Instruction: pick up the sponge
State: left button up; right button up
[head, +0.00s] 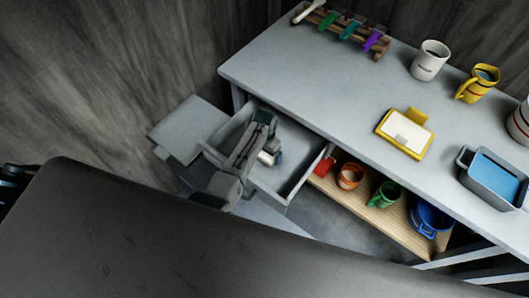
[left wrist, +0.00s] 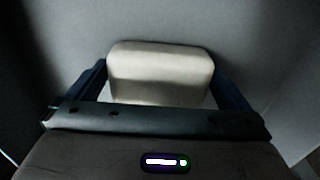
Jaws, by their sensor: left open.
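The sponge appears to be the pale cream block (left wrist: 160,72) in the left wrist view, lying on a grey surface. My left gripper (left wrist: 178,88) is open, with one dark finger on each side of the block. A narrow gap seems to show beside it, and I cannot tell whether either finger touches it. In the head view my left gripper (head: 270,157) reaches down into the open drawer (head: 298,180). A small pale part shows by the fingers there; the arm hides most of the drawer's inside. My right gripper is not in view.
The drawer walls stand close around my left gripper. The grey table (head: 330,92) above holds a rack (head: 345,32), a white mug (head: 430,60), a yellow mug (head: 478,83), a yellow-framed tray (head: 404,133) and a blue-filled bin (head: 492,180). A wooden shelf (head: 365,207) below holds several cups.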

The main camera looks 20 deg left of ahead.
pick_arm(q)
jog(key=c, duration=0.7)
jog(key=shift+r, duration=0.1)
notch_tip(320, 180, up, 10)
jog(key=shift+f+b, duration=0.1)
jog(key=shift+b, duration=0.8)
